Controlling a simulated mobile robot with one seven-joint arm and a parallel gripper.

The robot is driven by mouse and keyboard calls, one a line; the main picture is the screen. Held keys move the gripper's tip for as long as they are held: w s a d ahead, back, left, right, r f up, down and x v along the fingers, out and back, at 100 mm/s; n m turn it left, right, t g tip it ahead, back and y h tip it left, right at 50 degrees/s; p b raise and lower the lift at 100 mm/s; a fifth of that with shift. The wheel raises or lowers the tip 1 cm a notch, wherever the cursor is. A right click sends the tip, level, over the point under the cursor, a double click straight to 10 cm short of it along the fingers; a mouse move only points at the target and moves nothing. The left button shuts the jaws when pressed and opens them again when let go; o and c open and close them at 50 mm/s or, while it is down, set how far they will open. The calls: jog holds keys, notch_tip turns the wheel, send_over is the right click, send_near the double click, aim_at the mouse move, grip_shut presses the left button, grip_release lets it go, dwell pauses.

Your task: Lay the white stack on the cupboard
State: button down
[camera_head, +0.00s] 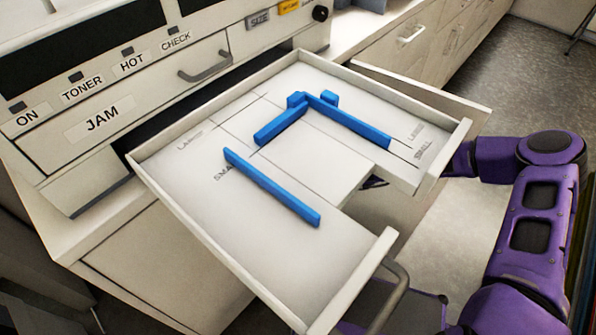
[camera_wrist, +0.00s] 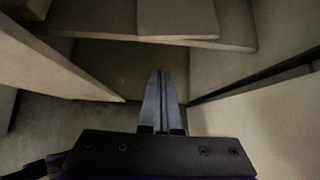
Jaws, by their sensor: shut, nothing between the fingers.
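I cannot make out a white stack as a separate thing in either view. The pulled-out white paper drawer (camera_head: 290,235) has a pale floor with printed size marks and blue guides (camera_head: 272,187). A cream cupboard (camera_head: 400,40) with drawers and a pale top runs along the back right. In the wrist view my gripper (camera_wrist: 160,74) is shut and empty, pointing into a dim space between pale panels. In the head view the gripper is hidden behind or below the drawer; my purple arm comes in from the right.
The copier front (camera_head: 100,95) with labelled buttons stands at the left. A grey handle (camera_head: 388,296) sits on the drawer's near front. In the wrist view, pale panels (camera_wrist: 65,60) stand close on both sides of the fingers. Grey floor (camera_head: 500,85) is open at the right.

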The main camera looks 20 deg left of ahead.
jog(key=p+v, duration=0.2)
jog(key=v, duration=0.3)
dwell(0.4)
